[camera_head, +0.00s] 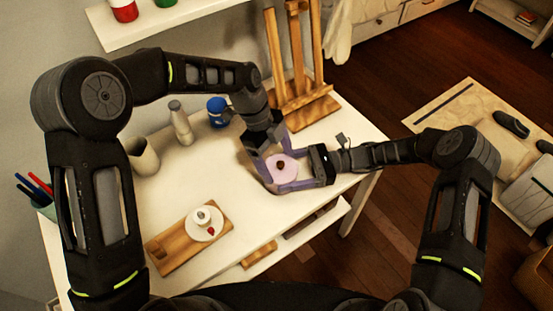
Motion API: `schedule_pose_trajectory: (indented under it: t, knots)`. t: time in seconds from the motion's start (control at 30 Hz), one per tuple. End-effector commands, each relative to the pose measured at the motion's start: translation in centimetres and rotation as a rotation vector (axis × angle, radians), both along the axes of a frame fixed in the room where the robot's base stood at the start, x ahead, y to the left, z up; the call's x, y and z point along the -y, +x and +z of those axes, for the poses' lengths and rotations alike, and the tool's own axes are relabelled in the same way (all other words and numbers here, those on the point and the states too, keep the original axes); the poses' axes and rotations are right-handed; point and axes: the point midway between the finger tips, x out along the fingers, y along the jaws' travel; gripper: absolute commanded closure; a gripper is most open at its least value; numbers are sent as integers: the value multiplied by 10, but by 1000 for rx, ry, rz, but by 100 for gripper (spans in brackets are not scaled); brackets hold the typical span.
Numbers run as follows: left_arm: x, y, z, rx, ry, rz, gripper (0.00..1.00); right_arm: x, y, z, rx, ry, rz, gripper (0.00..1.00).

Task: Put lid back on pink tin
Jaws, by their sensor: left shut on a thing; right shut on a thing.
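A round pink piece with a dark knob (281,165), which looks like the tin's lid, sits between my two grippers near the table's right edge. The pink tin's body below it is hidden or cannot be told apart. My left gripper (267,165) reaches in from the upper left, its fingers closed around the pink object. My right gripper (293,170) reaches in from the right, low and nearly level, also closed at the pink object. I cannot tell which gripper bears on the lid and which on the body, or whether the lid is fully seated.
A wooden easel (300,70) stands behind. The table's middle is clear.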

Motion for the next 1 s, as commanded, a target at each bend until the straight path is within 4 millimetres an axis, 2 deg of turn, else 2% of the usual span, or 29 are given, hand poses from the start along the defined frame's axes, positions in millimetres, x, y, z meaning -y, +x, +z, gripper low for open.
schedule_pose_trajectory:
  t: [0.03, 1.0]
  knots:
    - [-5, -4, -12, -15, 14, 6, 70, -4, 0, 7, 8, 21, 9, 98]
    - [-6, -4, -6, -17, 28, 0, 70, -4, -1, 7, 11, 22, 12, 98]
